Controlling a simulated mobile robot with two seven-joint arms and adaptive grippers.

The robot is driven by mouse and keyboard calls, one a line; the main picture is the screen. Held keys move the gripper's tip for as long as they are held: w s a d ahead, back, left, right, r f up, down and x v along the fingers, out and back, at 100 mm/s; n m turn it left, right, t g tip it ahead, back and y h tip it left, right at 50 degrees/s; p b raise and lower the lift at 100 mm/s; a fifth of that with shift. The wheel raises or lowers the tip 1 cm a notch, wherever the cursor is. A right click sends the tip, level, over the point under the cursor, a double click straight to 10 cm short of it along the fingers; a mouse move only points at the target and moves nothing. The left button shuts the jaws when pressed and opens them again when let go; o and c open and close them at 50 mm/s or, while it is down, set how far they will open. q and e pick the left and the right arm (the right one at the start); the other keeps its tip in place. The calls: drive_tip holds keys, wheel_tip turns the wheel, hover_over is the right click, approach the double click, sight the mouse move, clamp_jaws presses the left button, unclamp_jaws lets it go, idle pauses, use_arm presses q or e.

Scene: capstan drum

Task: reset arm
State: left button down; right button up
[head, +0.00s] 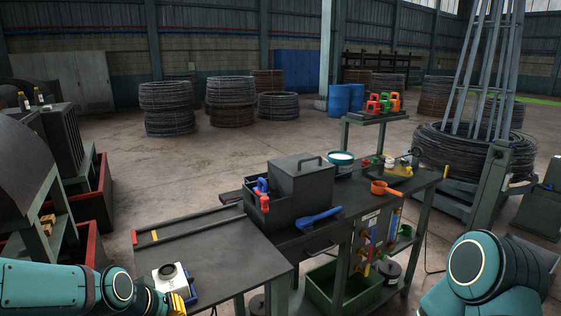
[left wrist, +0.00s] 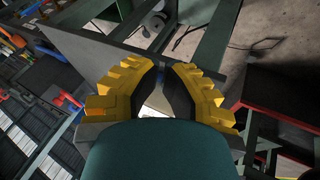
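My left gripper (left wrist: 166,72) has yellow fingers with black pads, and a gap shows between them in the left wrist view. In the head view the left gripper (head: 180,302) is low at the front edge of the dark table (head: 215,243). It is close to a white device (head: 170,275) with a dark round top and a blue part; contact cannot be told. A pale patch shows between the fingers in the wrist view. My right arm enters at the lower right of the head view, but its gripper is out of frame.
A dark box (head: 300,181), blue scoop (head: 317,218) and orange dipper (head: 386,188) are on the workbench (head: 345,212). A green crate (head: 322,288) is below. A red-edged bin (head: 97,200) stands left. Open floor lies behind, before wire coils (head: 166,108).

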drive_tip(key=shift+s+r, duration=0.15)
drive_tip(key=shift+s, duration=0.1)
drive_tip(key=c, duration=0.3)
use_arm(q)
drive_tip(key=s+d+f+m+g, duration=0.1)
drive_tip(key=s+d+f, duration=0.3)
drive_tip(key=f, duration=0.4)
drive_tip(key=s+d+f+g, duration=0.1)
drive_tip(key=s+d+f, duration=0.3)
drive_tip(key=f, duration=0.5)
drive_tip(key=s+d+f+m+g, duration=0.1)
drive_tip(key=s+d+f, duration=0.3)
drive_tip(key=f, duration=0.5)
drive_tip(key=shift+s+d+m+g+h, duration=0.15)
drive_tip(key=shift+s+m+g+h, duration=0.15)
drive_tip(key=shift+s+g+h, duration=0.25)
use_arm(e)
drive_tip(key=shift+a, duration=0.1)
